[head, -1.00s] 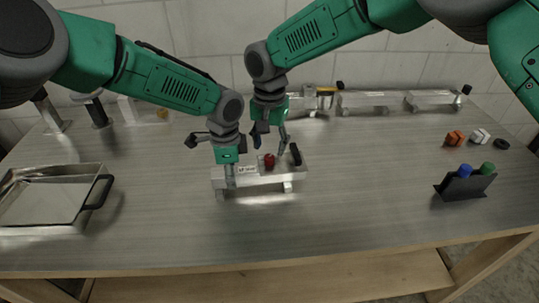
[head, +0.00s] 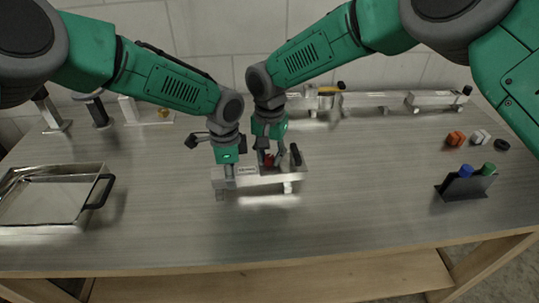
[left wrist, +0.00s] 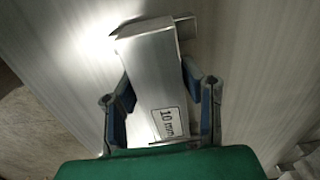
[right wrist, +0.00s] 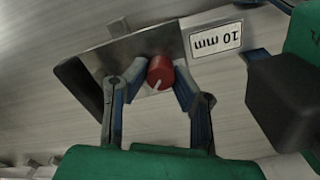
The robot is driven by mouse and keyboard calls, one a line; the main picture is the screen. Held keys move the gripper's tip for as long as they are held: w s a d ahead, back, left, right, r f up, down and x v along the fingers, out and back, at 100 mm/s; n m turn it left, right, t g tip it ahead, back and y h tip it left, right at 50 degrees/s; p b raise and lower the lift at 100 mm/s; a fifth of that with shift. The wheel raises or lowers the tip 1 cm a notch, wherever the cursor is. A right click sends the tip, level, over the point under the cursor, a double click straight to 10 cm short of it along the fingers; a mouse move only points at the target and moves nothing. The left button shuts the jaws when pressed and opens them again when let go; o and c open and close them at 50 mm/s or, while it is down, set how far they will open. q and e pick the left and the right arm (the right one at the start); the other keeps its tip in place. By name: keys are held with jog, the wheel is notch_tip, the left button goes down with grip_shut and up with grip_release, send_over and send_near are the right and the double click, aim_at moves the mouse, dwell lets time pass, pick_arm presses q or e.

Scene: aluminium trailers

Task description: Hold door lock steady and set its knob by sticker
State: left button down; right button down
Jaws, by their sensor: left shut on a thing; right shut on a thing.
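The door lock (head: 258,179) is a short aluminium block on feet at the table's middle. It bears a "10 mm" sticker (right wrist: 216,40), also seen in the left wrist view (left wrist: 168,122). A red knob (right wrist: 160,72) with a white pointer line stands on it. In the right wrist view the line points toward my palm, slightly left. My left gripper (head: 230,178) is shut on the lock's left end, one finger on each side. My right gripper (head: 268,162) is shut on the red knob from above and partly hides it in the head view.
A black upright part (head: 296,154) rises at the lock's right end, close to my right gripper. A metal tray (head: 50,205) stands left. A dark holder with blue and green markers (head: 466,187) and small knobs (head: 455,138) are at right. Aluminium parts line the back. The front table is clear.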

jog(key=n, duration=0.4)
jog(key=shift+n, duration=0.3)
pick_arm(q)
jog(key=shift+a, duration=0.1)
pick_arm(e)
jog(key=shift+n, duration=2)
pick_arm(q)
jog(key=shift+w, duration=0.1)
pick_arm(e)
jog(key=c, duration=1.3)
grip_release()
jog(key=shift+c, duration=0.2)
